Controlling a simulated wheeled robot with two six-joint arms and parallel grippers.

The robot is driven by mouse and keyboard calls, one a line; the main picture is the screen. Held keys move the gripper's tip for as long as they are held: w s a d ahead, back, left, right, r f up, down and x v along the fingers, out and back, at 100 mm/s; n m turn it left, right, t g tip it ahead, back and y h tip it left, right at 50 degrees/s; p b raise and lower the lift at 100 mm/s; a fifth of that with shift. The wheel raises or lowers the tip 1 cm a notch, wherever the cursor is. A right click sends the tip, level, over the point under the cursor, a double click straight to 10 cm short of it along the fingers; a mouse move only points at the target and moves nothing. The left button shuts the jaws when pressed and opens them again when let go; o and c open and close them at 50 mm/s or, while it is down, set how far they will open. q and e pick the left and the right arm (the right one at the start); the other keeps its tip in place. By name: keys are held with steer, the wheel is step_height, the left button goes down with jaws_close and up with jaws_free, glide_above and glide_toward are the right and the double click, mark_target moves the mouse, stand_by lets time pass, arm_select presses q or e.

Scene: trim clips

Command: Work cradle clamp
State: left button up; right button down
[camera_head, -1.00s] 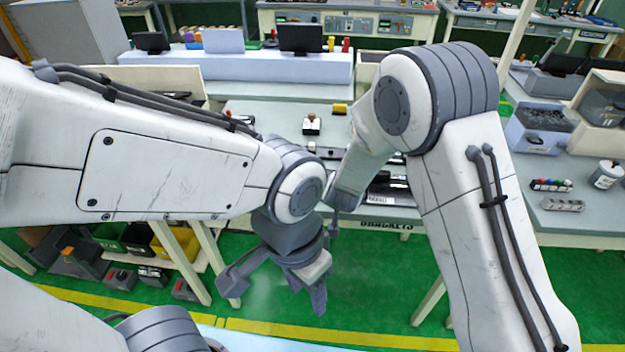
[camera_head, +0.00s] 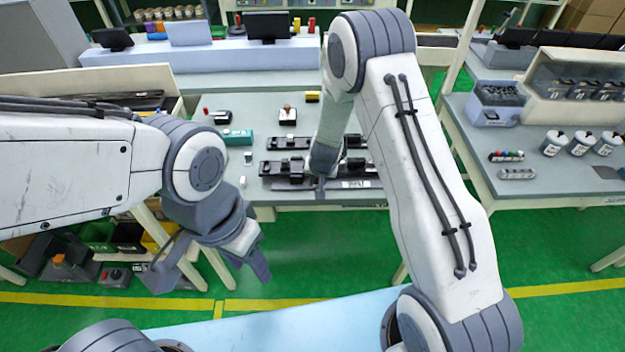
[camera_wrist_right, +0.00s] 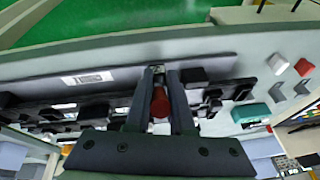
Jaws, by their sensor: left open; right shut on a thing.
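Black cradle fixtures (camera_head: 283,169) lie in two rows on the grey worktable, the front row beside a dark bar with a white label (camera_head: 357,184). My right gripper (camera_head: 319,186) is down at the front row. In the right wrist view its two fingers (camera_wrist_right: 159,80) are closed around a red, rounded piece (camera_wrist_right: 160,103), which looks like a clamp knob or handle. The fingers and arm hide part of the cradle, so I cannot tell the clamp's position. My left gripper (camera_head: 212,270) is open and empty, in front of the table over the green floor.
A teal block (camera_head: 237,137), a small device with a dark base (camera_head: 288,115) and a yellow-topped block (camera_head: 312,96) stand on the table behind and left. Small white pieces (camera_head: 243,182) lie near the left front. A side bench (camera_head: 550,185) with canisters stands right.

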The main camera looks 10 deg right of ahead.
steer(key=c, duration=0.8)
jaws_free()
steer(key=p+v, duration=0.5)
steer(key=v, duration=0.5)
steer(key=shift+s+r, duration=0.1)
steer(key=shift+r, duration=0.05)
